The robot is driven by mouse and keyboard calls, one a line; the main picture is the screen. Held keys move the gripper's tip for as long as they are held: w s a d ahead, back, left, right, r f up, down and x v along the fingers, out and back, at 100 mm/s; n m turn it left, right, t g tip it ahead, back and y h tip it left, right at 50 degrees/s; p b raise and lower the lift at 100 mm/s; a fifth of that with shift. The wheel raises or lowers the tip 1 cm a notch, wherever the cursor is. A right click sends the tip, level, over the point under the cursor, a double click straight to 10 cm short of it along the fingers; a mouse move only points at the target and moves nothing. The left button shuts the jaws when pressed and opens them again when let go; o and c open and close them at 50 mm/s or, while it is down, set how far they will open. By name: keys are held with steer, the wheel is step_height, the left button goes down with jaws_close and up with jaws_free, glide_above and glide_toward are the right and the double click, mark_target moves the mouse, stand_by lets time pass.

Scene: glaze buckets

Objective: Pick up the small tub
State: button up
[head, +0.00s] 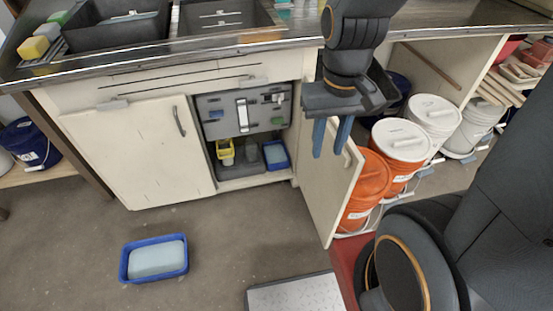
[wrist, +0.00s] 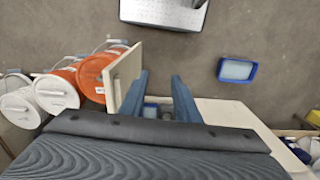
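A blue tub (head: 128,272) with a pale blue block or fill inside lies on the floor, left of centre in the head view; it also shows in the wrist view (wrist: 252,75) at upper right. A second, smaller-looking blue tub (head: 276,156) sits inside the open cabinet, beside a grey container. I cannot tell which is the small tub. My gripper (head: 331,152) points down in front of the open cabinet door, well apart from both tubs. Its blue fingers are spread and empty. In the wrist view, a small bluish shape (wrist: 151,112) shows between the fingers (wrist: 158,85), partly hidden.
The open cabinet door (head: 327,195) stands out beside my gripper. A yellow container (head: 225,152) is in the cabinet. Orange buckets (head: 367,190) and white buckets (head: 435,113) stand to the right. A light platform (head: 295,295) lies on the floor at front. Floor around the floor tub is clear.

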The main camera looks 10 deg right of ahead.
steer(key=c, duration=0.3)
steer(key=w+f+t+b, duration=0.1)
steer(key=w+f+b, duration=0.4)
steer(key=w+f, duration=0.2)
steer(key=w+a+f+t+b, duration=0.1)
steer(key=w+f+t+b, duration=0.1)
steer(key=w+f+b, duration=0.3)
steer(key=w+f+t+b, duration=0.2)
steer(key=w+f+b, duration=0.3)
steer(key=w+f, duration=0.6)
steer(key=shift+w+a, duration=0.3)
steer(key=shift+w, duration=0.3)
steer(key=shift+c, duration=1.2)
steer(key=shift+w+a+f+n+t+y+b, duration=0.15)
steer(key=shift+w+a+f+t+b, duration=1.05)
steer(key=shift+w+f+b, duration=5.15)
steer(key=shift+w+a+f+n+t+y+b, duration=0.2)
steer(key=shift+w+f+t+b, duration=1.8)
steer(key=shift+w+f+b, duration=4.35)
steer(key=shift+w+a+f+m+t+y+b, duration=0.1)
steer(key=shift+w+a+f+t+b, duration=2.2)
steer(key=shift+f, duration=7.05)
steer(key=w+d+g+b, duration=0.1)
steer(key=w+d+b, duration=0.1)
steer(key=d, duration=0.1)
steer(key=shift+w, duration=0.35)
